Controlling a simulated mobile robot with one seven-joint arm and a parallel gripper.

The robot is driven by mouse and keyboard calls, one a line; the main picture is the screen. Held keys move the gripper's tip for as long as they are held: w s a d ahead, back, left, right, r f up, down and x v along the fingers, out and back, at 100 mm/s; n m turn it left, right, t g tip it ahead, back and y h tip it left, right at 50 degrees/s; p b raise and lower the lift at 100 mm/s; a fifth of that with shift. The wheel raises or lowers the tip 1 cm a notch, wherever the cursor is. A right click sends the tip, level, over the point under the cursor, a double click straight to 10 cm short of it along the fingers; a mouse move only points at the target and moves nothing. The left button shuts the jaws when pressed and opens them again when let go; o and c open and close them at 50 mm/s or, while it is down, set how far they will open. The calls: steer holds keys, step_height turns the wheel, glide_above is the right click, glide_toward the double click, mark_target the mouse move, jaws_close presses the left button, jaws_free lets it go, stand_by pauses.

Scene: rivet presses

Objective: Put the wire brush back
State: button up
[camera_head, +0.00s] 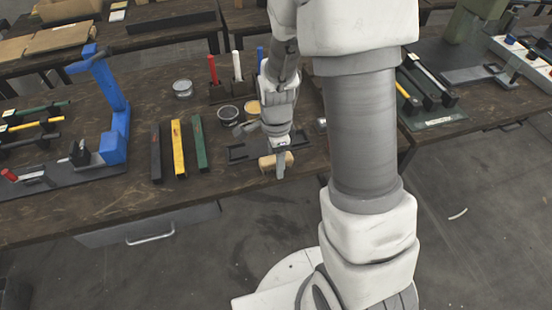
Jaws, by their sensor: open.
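A tan, block-like piece that looks like the wire brush (266,164) lies near the front edge of the wooden bench, just in front of a flat black holder (238,153). My gripper (280,170) is open and points down at the right part of the brush. Its near finger covers some of the brush, and I cannot tell whether it touches it. Bristles are too small to make out. My arm hides part of the bench behind and to the right.
Black, yellow and green bars (178,148) lie left of the gripper. Round tins (229,114) and upright markers (237,66) stand behind. A blue press (113,110) stands at left. The bench (95,197) has some bare wood along its front.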

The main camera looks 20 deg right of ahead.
step_height(320, 180, up, 11)
steer(key=shift+f+p, duration=0.1)
steer(key=shift+p, duration=1.15)
steer(key=s+r+n+t, duration=0.5)
steer(key=s+r+n, duration=0.9)
steer(key=r+n, duration=0.3)
steer(key=shift+r+n+t, duration=0.3)
steer(key=shift+n, duration=0.2)
step_height(320, 180, up, 5)
steer(key=p, duration=0.5)
steer(key=shift+d, duration=0.1)
